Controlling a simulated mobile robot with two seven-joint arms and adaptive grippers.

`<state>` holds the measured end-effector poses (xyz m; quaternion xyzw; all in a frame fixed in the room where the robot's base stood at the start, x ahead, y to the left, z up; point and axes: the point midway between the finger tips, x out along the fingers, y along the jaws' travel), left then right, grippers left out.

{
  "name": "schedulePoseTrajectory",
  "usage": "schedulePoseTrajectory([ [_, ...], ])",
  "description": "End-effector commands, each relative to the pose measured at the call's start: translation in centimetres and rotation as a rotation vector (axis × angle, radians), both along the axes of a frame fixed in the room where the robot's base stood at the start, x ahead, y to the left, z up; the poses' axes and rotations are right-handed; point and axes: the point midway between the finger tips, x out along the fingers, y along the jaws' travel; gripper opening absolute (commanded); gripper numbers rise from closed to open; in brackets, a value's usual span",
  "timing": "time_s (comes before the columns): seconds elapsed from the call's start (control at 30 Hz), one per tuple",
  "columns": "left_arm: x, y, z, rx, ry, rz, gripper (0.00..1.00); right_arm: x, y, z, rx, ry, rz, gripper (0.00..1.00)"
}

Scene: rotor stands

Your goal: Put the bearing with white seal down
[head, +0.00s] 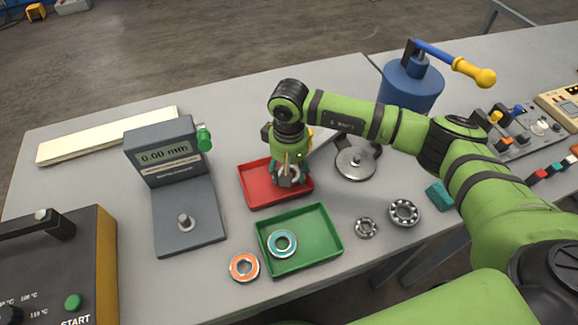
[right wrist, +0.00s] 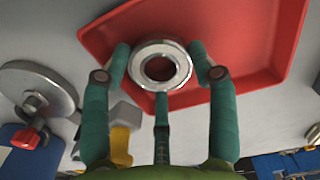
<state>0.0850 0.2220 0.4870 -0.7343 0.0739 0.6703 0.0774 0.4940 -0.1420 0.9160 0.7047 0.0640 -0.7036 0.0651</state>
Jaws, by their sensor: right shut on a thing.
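My right gripper (head: 288,176) is over the red tray (head: 256,183). In the right wrist view its teal fingers (right wrist: 161,72) are closed around the bearing with white seal (right wrist: 160,49), a metal ring with a pale face and a dark bore. The bearing overlaps the near edge of the red tray (right wrist: 240,35) in that view. I cannot tell whether it touches the tray floor. In the head view the bearing is largely hidden by the fingers. My left gripper is not in view.
A green tray (head: 318,240) holds a blue-sealed bearing (head: 282,243); an orange-sealed bearing (head: 244,267) lies beside it. Two open bearings (head: 404,212) (head: 366,227) lie to the right. A grey gauge (head: 187,225) stands left, and a round metal stand (head: 356,163) right of the red tray.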

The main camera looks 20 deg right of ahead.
Motion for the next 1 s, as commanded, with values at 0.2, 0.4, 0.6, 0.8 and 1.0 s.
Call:
schedulePoseTrajectory([
  [0.2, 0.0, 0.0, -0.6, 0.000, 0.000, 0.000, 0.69, 0.1, 0.0, -0.3, 0.000, -0.002, -0.001, 0.26],
  [0.4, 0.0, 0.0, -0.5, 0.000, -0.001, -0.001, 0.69, 0.0, 0.0, -0.3, 0.000, 0.000, -0.001, 0.69],
  [0.6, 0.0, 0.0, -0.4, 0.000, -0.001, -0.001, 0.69, 0.0, 0.0, -0.2, 0.000, 0.000, -0.001, 0.69],
  [0.8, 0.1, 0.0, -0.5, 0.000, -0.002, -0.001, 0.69, 0.2, 0.0, 1.2, 0.002, -0.005, -0.001, 0.69],
  [1.0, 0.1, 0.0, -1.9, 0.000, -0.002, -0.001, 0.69, 0.2, 0.0, 5.4, 0.001, -0.008, 0.001, 0.69],
])
